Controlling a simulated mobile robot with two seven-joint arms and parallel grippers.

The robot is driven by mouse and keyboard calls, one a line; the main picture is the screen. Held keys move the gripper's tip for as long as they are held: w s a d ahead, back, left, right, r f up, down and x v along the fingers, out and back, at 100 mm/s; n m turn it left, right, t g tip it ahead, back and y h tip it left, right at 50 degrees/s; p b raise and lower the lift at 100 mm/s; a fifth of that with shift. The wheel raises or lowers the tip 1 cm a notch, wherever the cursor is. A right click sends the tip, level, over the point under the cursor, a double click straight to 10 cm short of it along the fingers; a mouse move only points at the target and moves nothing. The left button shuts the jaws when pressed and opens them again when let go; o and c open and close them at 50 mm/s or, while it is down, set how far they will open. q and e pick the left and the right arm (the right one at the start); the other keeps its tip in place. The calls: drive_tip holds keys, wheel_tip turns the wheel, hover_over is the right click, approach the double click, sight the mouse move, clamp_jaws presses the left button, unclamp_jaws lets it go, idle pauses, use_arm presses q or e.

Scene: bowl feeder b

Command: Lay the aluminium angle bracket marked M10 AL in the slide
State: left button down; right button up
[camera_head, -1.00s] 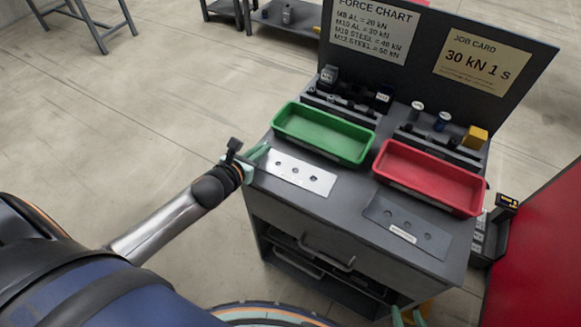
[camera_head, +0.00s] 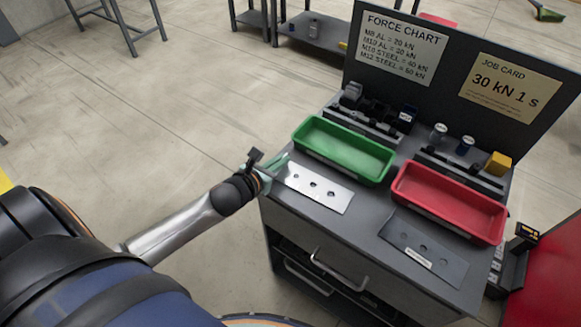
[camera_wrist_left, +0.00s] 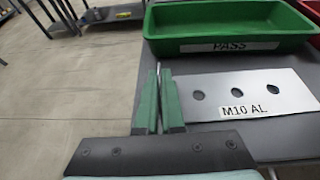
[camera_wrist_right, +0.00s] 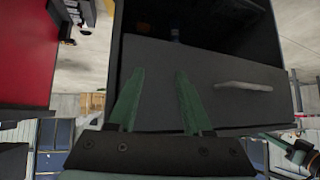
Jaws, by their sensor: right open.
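The aluminium bracket (camera_head: 318,187) is a pale plate with three holes, lying on the cabinet top in front of the green tray. In the left wrist view its label on the plate (camera_wrist_left: 285,85) reads M10 AL. My left gripper (camera_head: 266,168) is at its left end, by the cabinet's left edge. In the left wrist view its green fingers (camera_wrist_left: 158,75) are nearly together, with a thin metal edge between them that looks like the bracket's flange. My right gripper (camera_wrist_right: 160,75) is open and empty, facing the cabinet's front. I cannot make out the slide.
The green tray (camera_head: 300,136), marked PASS (camera_wrist_left: 240,46), and the red tray (camera_head: 398,195) stand on the cabinet top (camera_head: 365,215). A darker plate (camera_head: 436,250) lies before the red tray. Small parts line racks behind. A drawer handle (camera_head: 340,268) juts from the front.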

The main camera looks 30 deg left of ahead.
use_arm(q)
wheel_tip(320, 180, up, 3)
drive_tip(key=shift+r+p, duration=0.2)
drive_tip(key=shift+p, duration=0.1)
drive_tip(key=s+d+r+p, duration=0.1)
drive_tip(key=s+d+r, duration=0.7)
drive_tip(key=d+r, duration=0.2)
drive_tip(key=shift+s+r, duration=0.15)
drive_tip(key=shift+r, duration=0.4)
